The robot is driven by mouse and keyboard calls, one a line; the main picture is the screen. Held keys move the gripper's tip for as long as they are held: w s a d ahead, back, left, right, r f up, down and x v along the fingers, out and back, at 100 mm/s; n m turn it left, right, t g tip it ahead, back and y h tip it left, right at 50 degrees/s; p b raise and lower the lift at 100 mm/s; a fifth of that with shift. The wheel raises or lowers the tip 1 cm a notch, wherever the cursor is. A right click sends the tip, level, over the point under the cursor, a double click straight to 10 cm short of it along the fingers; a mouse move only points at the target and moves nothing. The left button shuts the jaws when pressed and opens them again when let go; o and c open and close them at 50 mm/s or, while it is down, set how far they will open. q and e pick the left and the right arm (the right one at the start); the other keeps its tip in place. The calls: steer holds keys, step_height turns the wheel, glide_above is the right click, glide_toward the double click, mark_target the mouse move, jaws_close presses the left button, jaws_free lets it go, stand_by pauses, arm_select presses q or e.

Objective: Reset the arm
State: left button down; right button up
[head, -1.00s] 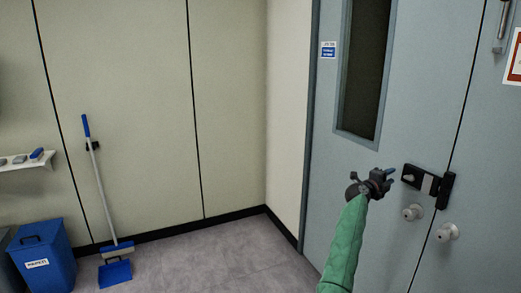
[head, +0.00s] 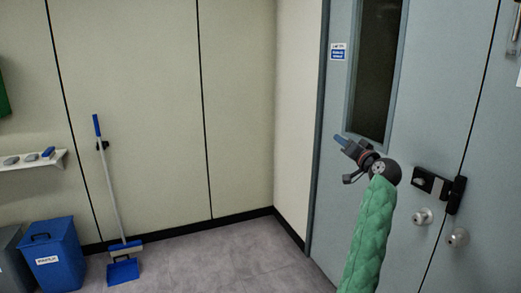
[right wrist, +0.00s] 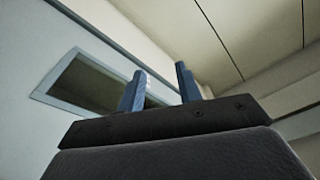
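My right arm, in a green quilted sleeve, rises from the bottom of the head view in front of the grey-blue door. My right gripper (head: 342,139) is raised at its end and points to the upper left. In the right wrist view its two blue fingers (right wrist: 160,72) stand apart with nothing between them, so it is open and empty. My left arm and left gripper are not in view.
The grey-blue door (head: 335,210) has a dark window (head: 377,70), a black latch (head: 437,187) and round knobs (head: 422,217). A broom with dustpan (head: 122,271), a blue bin (head: 55,255) and a small shelf (head: 35,165) are at the left. The middle floor is clear.

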steer(key=s+a+f+n+g+h, duration=0.1)
steer(key=s+a+f+g+h, duration=0.2)
steer(key=s+f, duration=0.8)
steer(key=s+a+f+n+g+h, duration=0.1)
steer(key=s+a+f+n+g, duration=0.15)
steer(key=s+f+g, duration=0.6)
steer(key=s+a+f+g, duration=0.1)
steer(key=s+a+f, duration=0.1)
steer(key=s+f, duration=0.9)
steer(key=s+a+f+g, duration=0.2)
steer(key=s+f, duration=0.9)
steer(key=s, duration=0.7)
steer(key=s+a+f+n+g+h, duration=0.1)
steer(key=s+a+f+g, duration=0.1)
steer(key=s+f, duration=0.9)
steer(key=s, duration=0.4)
steer(key=shift+a+f+g, duration=0.1)
steer(key=shift+g, duration=0.15)
